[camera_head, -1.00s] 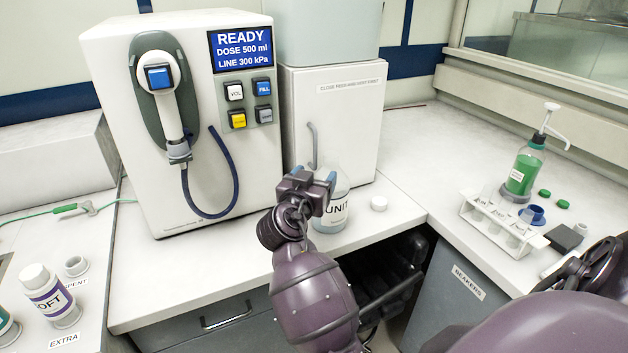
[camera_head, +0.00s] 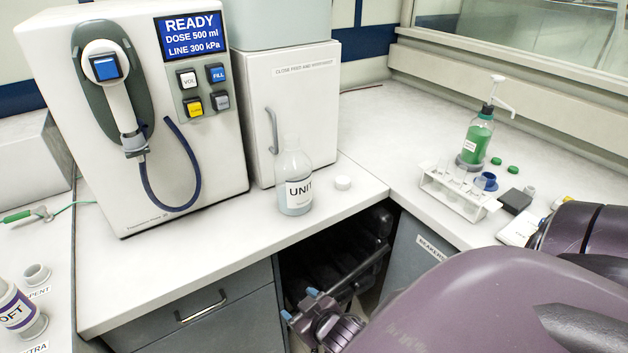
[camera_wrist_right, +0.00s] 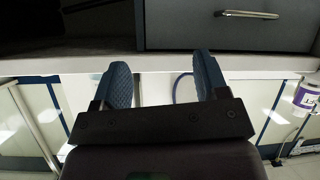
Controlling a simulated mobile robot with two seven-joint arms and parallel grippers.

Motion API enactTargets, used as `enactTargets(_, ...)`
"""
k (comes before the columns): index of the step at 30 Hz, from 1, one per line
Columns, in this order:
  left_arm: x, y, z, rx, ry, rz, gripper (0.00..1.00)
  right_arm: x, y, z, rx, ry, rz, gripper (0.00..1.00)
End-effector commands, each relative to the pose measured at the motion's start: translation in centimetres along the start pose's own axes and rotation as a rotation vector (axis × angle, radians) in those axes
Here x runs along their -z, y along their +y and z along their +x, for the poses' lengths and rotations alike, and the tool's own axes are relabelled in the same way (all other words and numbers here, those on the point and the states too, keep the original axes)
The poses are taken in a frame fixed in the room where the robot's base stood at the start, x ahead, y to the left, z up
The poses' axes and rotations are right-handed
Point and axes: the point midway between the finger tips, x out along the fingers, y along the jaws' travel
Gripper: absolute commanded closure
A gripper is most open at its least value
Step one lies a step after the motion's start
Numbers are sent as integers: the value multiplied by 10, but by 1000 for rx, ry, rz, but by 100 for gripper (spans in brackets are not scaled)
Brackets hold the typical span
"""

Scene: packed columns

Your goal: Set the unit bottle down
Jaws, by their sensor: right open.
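The unit bottle (camera_head: 295,192), clear with a white label reading "UNIT", stands upright on the white counter in the head view. It is in front of the white cabinet with the grey handle, and nothing holds it. My right gripper (camera_head: 299,304) is below and in front of the counter edge, well clear of the bottle. In the right wrist view its two blue fingers (camera_wrist_right: 162,75) are apart with nothing between them. My left gripper is not in view.
The dispenser (camera_head: 215,130), its screen reading "READY", stands left of the bottle. A test-tube rack (camera_head: 455,195) and a green pump bottle (camera_head: 477,138) are on the right counter. An open dark recess (camera_head: 340,255) lies under the counter near my gripper. The front counter is clear.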

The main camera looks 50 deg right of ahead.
Motion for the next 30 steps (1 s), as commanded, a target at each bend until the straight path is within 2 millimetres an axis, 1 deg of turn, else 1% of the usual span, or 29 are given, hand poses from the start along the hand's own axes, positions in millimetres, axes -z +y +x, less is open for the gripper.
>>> enactTargets(1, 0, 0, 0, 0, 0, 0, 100, -18, -6, -12, 38, -15, 2, 33)
enactTargets(3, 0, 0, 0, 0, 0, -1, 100, -33, -12, -25, 78, -25, 9, 33)
enactTargets(7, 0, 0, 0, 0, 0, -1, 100, -48, -19, -38, 117, -31, 20, 33)
enactTargets(11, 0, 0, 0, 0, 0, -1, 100, -50, -20, -41, 125, -31, 22, 33)
enactTargets(30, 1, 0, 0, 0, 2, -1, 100, -50, -20, -40, 123, -31, 23, 33)
